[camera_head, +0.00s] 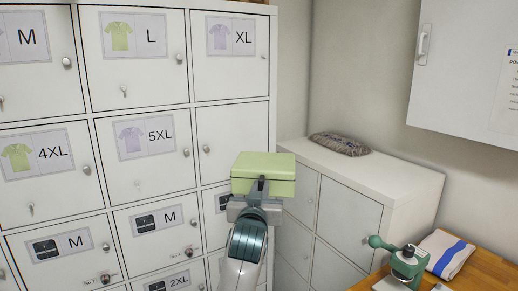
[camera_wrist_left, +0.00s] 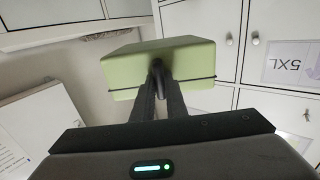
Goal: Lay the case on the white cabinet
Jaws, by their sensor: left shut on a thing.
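The case is a light green box (camera_head: 264,167) with a thin dark line around it. My left gripper (camera_head: 261,186) is shut on the case at its near side and holds it up in the air. In the head view the case shows in front of the lockers, to the left of the white cabinet (camera_head: 400,188). The left wrist view shows the case (camera_wrist_left: 190,62) beyond the two fingers (camera_wrist_left: 157,78). The white cabinet is low, with several doors, and its top is mostly bare. My right gripper is not in view.
A grey folded bundle (camera_head: 339,144) lies at the back of the cabinet top. Tall white lockers (camera_head: 150,98) with size labels stand on the left. A wall cupboard (camera_head: 462,75) hangs at the upper right. A wooden table (camera_head: 478,273) holds a green press (camera_head: 405,261) and a striped cloth (camera_head: 446,252).

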